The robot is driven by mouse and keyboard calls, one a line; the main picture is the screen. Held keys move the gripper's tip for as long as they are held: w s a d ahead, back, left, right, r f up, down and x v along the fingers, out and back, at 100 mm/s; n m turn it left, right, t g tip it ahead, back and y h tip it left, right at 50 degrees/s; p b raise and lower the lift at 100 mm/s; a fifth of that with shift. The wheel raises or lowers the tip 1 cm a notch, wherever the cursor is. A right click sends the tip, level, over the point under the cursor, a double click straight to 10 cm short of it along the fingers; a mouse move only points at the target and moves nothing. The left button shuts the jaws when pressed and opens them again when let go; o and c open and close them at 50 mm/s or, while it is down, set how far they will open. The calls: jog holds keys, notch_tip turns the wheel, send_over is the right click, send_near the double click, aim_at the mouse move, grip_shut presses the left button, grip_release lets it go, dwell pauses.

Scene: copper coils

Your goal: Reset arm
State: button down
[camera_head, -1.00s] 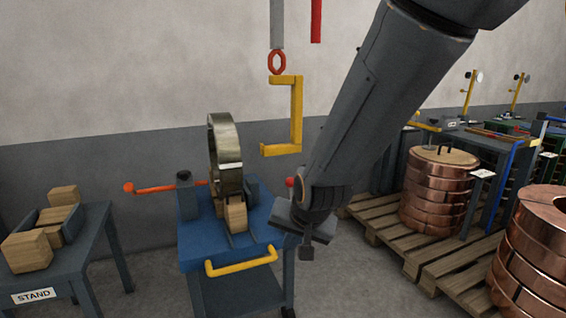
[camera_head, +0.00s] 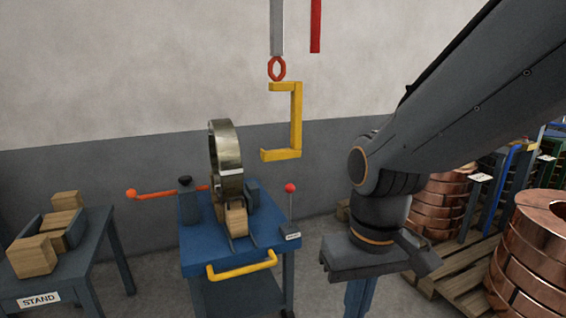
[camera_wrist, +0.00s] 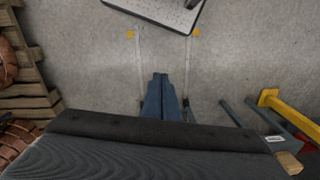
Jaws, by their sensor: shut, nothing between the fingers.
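My arm crosses the right side of the head view, its wrist bent so that my gripper (camera_head: 358,298) points down beside the blue cart, to its right. Its blue-grey fingers are together with nothing between them. In the wrist view the shut fingers (camera_wrist: 161,95) are over bare grey floor, touching nothing.
The blue cart (camera_head: 205,242) carries an upright metal ring (camera_head: 226,150); a yellow C-shaped hook (camera_head: 296,120) hangs above. A stand (camera_head: 92,240) with wooden blocks is at left. Copper coils (camera_head: 537,250) and pallets (camera_head: 470,290) are at right.

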jog(key=d+r+m+p, duration=0.2)
jog(key=d+r+p, duration=0.5)
jog(key=p, duration=0.7)
jog(key=shift+s+d+r+h, duration=0.15)
jog(key=shift+d+r+h, duration=0.2)
jog(key=shift+r, duration=0.25)
